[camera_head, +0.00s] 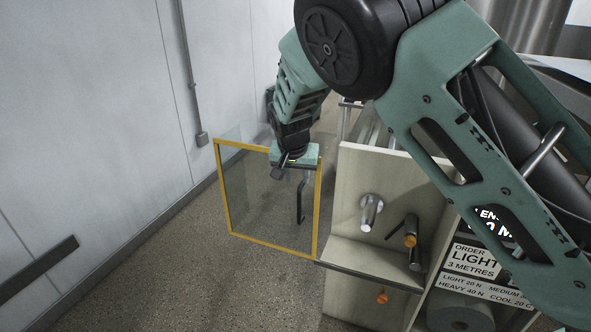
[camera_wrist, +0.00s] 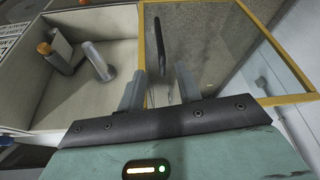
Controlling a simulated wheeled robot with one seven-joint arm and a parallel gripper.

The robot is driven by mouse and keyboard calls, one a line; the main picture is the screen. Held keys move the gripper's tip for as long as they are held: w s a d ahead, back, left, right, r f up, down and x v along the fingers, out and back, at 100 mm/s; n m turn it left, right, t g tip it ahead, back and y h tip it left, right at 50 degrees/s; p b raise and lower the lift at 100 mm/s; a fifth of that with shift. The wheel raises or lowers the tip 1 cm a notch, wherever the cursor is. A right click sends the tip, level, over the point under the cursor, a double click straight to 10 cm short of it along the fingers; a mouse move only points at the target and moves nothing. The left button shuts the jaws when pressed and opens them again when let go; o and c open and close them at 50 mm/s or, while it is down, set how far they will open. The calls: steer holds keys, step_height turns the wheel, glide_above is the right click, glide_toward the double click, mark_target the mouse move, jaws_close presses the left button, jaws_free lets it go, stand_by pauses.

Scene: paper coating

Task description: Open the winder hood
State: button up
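The winder hood is a clear panel in a yellow frame (camera_head: 224,190), standing swung out to the left of the beige winder housing (camera_head: 352,200). The housing front is uncovered. The hood's dark bar handle (camera_head: 301,200) is on the panel near its right edge. In the wrist view, the yellow frame (camera_wrist: 275,45) is at the right and the handle (camera_wrist: 159,45) at the top middle. My gripper (camera_head: 282,168) is at the hood's upper edge. In the wrist view my gripper (camera_wrist: 160,80) has its fingers apart, with the handle showing beyond the gap; nothing is clearly held.
Inside the housing are a metal spindle (camera_head: 371,212) and an orange-tipped lever (camera_head: 410,236); an orange knob (camera_head: 382,296) sits below. A label board (camera_head: 478,262) is to the right. A grey wall (camera_head: 90,100) stands at the left, with bare floor (camera_head: 190,270) between.

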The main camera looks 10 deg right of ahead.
steer(key=shift+v, duration=2.1)
steer(key=s+r+n+g+y, duration=0.1)
steer(key=s+n, duration=0.5)
steer(key=s, duration=1.4)
steer(key=s+r+n+g+y, duration=0.1)
steer(key=s+n+g, duration=0.2)
steer(key=s, duration=1.7)
steer(key=n, duration=0.3)
steer(key=shift+s+r, duration=0.25)
steer(key=shift+r, duration=0.1)
